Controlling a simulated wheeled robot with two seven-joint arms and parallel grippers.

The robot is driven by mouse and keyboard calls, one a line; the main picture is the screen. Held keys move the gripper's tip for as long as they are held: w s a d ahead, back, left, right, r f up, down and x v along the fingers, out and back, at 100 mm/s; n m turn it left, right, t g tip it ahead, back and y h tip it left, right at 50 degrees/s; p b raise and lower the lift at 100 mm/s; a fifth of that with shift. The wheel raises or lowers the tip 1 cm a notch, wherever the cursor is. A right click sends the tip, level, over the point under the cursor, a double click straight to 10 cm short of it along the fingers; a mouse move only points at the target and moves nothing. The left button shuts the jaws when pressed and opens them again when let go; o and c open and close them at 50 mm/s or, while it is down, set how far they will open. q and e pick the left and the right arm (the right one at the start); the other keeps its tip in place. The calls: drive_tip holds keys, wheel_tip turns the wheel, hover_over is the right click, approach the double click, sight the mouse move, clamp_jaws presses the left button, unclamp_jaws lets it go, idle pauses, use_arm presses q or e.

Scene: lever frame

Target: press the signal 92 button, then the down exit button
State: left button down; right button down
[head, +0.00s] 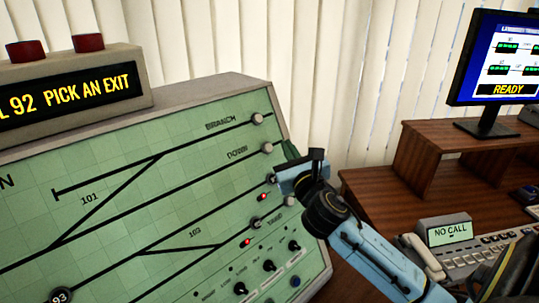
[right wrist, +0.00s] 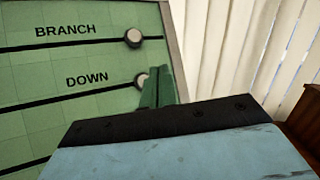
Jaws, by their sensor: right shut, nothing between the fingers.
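The sloping green track panel (head: 190,200) fills the left of the head view. The pale round DOWN exit button (head: 267,149) sits at the right end of the DOWN line; it also shows in the right wrist view (right wrist: 141,80). My right gripper (head: 291,151) is shut and empty, just right of that button. In the right wrist view its green fingertips (right wrist: 160,87) overlap the button's right edge; I cannot tell whether they touch it. The display (head: 70,95) reads "L 92 PICK AN EXIT", its left end cut off. I see no signal 92 button. My left gripper is out of view.
The BRANCH button (head: 257,119) is just above the DOWN button. Small red lights and several black knobs (head: 269,265) are lower on the panel. A wooden desk (head: 460,160) with a monitor (head: 495,60) and a "NO CALL" phone (head: 447,231) stands at right.

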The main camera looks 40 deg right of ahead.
sight(268, 148)
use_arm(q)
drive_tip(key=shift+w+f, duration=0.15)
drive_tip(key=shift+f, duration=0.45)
use_arm(e)
drive_tip(key=shift+w+a+f, duration=0.1)
drive_tip(key=shift+w+f, duration=0.3)
drive_tip(key=shift+w, duration=0.4)
drive_tip(key=shift+w+a+f, duration=0.1)
drive_tip(key=shift+w+f, duration=0.25)
drive_tip(key=shift+w, duration=0.4)
drive_tip(key=shift+w, duration=0.1)
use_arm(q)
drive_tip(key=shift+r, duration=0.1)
use_arm(e)
drive_tip(key=shift+w+f, duration=0.2)
drive_tip(key=shift+w, duration=0.05)
drive_tip(key=shift+w+f, duration=0.25)
drive_tip(key=shift+w, duration=0.15)
idle(0.9)
drive_tip(key=shift+s, duration=0.1)
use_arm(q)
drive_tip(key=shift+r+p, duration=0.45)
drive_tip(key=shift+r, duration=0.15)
use_arm(e)
drive_tip(key=shift+s+r, duration=0.4)
drive_tip(key=shift+s, duration=0.3)
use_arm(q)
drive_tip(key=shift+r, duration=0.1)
